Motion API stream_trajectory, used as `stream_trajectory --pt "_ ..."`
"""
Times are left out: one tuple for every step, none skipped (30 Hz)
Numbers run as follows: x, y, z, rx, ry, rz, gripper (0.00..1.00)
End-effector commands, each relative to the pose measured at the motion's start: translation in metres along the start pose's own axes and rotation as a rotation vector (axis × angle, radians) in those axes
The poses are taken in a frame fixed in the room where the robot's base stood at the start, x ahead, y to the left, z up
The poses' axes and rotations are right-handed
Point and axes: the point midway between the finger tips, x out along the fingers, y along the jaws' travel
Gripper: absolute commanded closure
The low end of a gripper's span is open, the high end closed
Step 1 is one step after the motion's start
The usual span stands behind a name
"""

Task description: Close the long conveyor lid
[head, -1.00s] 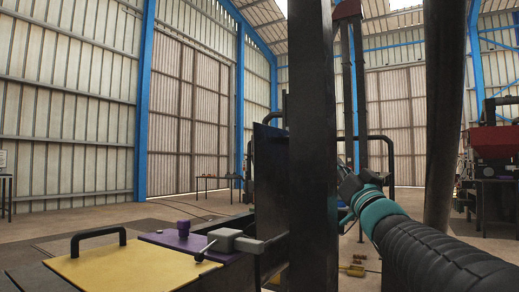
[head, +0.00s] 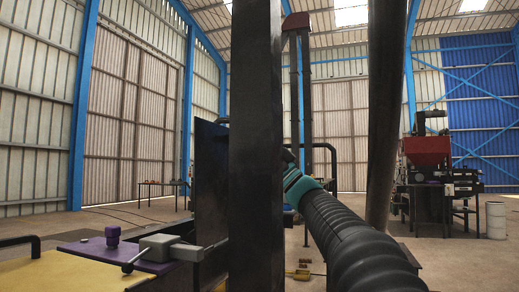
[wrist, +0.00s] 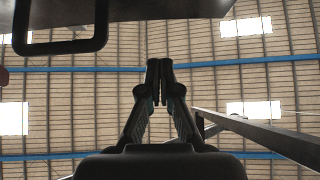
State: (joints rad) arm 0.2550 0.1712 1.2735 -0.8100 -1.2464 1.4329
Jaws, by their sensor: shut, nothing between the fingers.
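A dark upright panel (head: 211,180), which looks like the long conveyor lid standing open, is left of the black post in the head view. The post hides part of it. In the wrist view, a dark flat panel edge (wrist: 185,9) with a black loop handle (wrist: 60,46) crosses the top; I cannot tell for certain that it is the same lid. My gripper (wrist: 159,82) points upward below that panel, its fingers together and empty, with no contact visible. In the head view the post hides its fingers; only my teal wrist and dark arm show.
The thick black post (head: 257,150) stands close in front. At lower left are a yellow cover (head: 70,272), a purple plate with a knob (head: 112,236) and a grey clamp (head: 165,248). A red-hopper machine (head: 427,152) stands far right. A slanted beam (wrist: 255,130) lies right of my gripper.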

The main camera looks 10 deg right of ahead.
Motion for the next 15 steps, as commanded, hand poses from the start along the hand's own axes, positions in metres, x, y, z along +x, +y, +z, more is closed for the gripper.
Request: stream_trajectory --pt "0.011 -0.001 -0.001 0.0 0.001 -0.003 1.0" --pt "0.017 0.0 -0.001 0.001 0.0 -0.002 1.0" --pt "0.024 0.0 -0.001 0.0 0.0 -0.001 1.0" --pt "0.029 0.0 -0.001 0.0 0.0 -0.001 1.0" --pt "0.034 0.0 -0.002 -0.001 0.001 -0.001 1.0" --pt "0.038 0.001 0.004 0.002 0.0 0.0 1.0" --pt "0.04 0.001 0.008 0.001 0.0 0.001 1.0" --pt "0.043 0.001 0.011 0.001 0.0 0.001 1.0" --pt "0.046 0.001 0.015 0.001 0.0 0.002 1.0" --pt "0.049 0.001 0.017 0.001 0.0 0.002 1.0" --pt "0.051 0.001 0.019 0.0 0.0 0.002 1.0" --pt "0.053 0.001 0.021 -0.001 0.001 0.003 1.0" --pt "0.055 0.001 0.022 -0.002 0.001 0.003 1.0" --pt "0.056 0.001 0.024 -0.002 0.001 0.003 1.0" --pt "0.058 0.001 0.025 -0.002 0.001 0.003 1.0"
